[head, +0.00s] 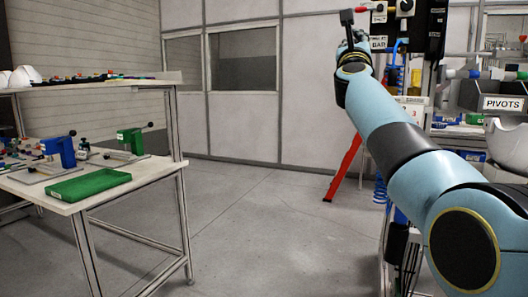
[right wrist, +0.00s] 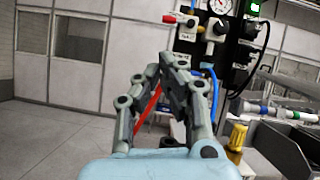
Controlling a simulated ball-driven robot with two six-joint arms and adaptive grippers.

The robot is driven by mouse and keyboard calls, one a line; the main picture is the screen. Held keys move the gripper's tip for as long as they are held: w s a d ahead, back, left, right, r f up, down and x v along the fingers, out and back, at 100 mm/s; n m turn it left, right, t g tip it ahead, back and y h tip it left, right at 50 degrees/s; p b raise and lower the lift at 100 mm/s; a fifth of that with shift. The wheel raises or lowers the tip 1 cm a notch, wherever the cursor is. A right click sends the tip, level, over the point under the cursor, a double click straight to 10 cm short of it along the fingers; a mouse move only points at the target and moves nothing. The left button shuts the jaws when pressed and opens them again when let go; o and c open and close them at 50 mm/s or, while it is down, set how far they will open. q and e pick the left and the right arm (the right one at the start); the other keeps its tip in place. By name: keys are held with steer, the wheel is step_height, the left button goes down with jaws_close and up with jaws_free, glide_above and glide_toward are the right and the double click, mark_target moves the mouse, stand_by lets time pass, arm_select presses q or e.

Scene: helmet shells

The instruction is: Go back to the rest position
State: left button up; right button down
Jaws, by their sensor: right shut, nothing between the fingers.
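My right arm reaches up and away in the head view. My right gripper (head: 352,38) is at its far end, in front of the black panel (head: 430,40) with valves. In the right wrist view my right gripper (right wrist: 174,60) is shut with its fingertips together and nothing between them. The panel (right wrist: 232,50), with a gauge and a red-levered valve (right wrist: 183,18), stands beyond the fingers. Whether the fingertips touch anything there cannot be told, but they look apart from it. My left gripper is not in view.
A workbench (head: 150,172) at left holds a green tray (head: 88,185) and blue and green clamps. White helmet shells (head: 24,76) sit on its upper shelf. A bin marked PIVOTS (head: 502,103) is at right. The middle floor is clear. A red stand leg (head: 343,168) is below the panel.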

steer(key=s+f+n+g+y, duration=0.3)
steer(key=f+n, duration=0.5)
steer(key=f, duration=1.4)
steer(key=s+f+n+g+y, duration=0.35)
steer(key=f+n, duration=0.55)
steer(key=f, duration=1.4)
steer(key=s+f+n+g, duration=0.25)
steer(key=s+f, duration=0.35)
steer(key=f, duration=0.3)
steer(key=s+f+n+g, duration=0.1)
steer(key=s+f+n, duration=0.2)
steer(key=s+f, duration=0.4)
steer(key=s+d+f+n+g, duration=0.2)
steer(key=s+f+n+g, duration=0.15)
steer(key=s+f, duration=0.9)
steer(key=s+d+f+n+g, duration=0.2)
steer(key=s+f+n+g, duration=0.15)
steer(key=s+f, duration=0.9)
steer(key=s+d+f+n+g, duration=0.1)
steer(key=s+n, duration=0.3)
steer(key=s, duration=1.2)
steer(key=s+d+f+n+g, duration=0.2)
steer(key=s+d+n+g, duration=0.1)
steer(key=s, duration=1.3)
steer(key=shift+s+d+f+n+g, duration=0.2)
steer(key=shift+d+f+n+g, duration=0.15)
steer(key=shift+d+g, duration=0.35)
steer(key=shift+a, duration=0.1)
